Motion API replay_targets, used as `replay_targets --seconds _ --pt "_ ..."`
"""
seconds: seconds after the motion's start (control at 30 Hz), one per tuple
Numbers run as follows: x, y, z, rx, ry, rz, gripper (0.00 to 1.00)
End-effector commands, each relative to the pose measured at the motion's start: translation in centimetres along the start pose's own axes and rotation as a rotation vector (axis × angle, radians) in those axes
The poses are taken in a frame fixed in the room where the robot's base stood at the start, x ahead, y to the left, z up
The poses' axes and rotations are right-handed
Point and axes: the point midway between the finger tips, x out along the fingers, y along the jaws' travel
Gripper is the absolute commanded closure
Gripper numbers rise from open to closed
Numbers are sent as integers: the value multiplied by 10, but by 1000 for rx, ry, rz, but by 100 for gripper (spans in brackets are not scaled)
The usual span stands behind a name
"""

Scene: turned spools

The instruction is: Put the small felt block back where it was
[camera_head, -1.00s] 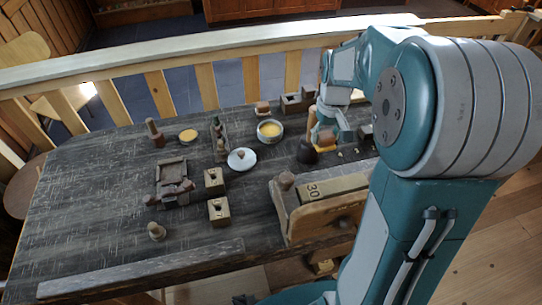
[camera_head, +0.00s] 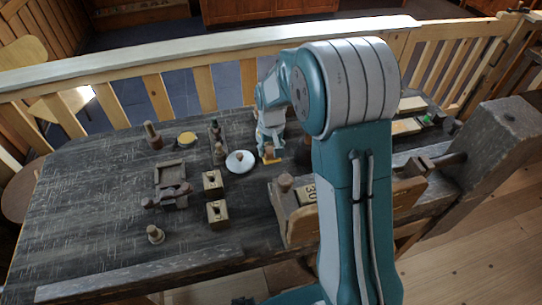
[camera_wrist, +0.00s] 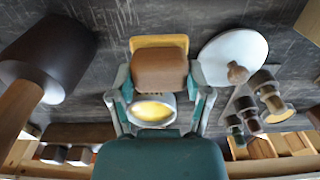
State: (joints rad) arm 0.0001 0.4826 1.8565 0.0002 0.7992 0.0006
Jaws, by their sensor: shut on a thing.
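The small felt block (camera_head: 272,158) shows a brown upper part and a yellow base. My gripper (camera_head: 268,146) is shut on it, just right of the white dish (camera_head: 240,156). In the wrist view the felt block (camera_wrist: 158,70) is between the two fingers of my gripper (camera_wrist: 159,82), its yellow edge at the far side. The white dish (camera_wrist: 225,50) with a small knob lies to the right there. I cannot tell whether the block touches the table or hangs just above it.
A dark mallet-like head (camera_wrist: 48,52) stands left in the wrist view, and several spools (camera_wrist: 268,98) stand right. Two holed blocks (camera_head: 212,183) and a tray (camera_head: 170,172) lie left. The table's left part is mostly clear.

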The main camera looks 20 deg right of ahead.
Motion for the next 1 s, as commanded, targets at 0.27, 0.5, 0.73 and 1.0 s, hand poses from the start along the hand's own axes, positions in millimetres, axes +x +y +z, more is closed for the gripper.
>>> replay_targets --seconds 0.27,0.5,0.73,1.0 --pt "32 -1 0 -1 -1 0 80" --pt "33 0 0 -1 -1 0 80" --pt "32 0 0 -1 0 0 1" --pt "32 0 0 -1 0 0 1"
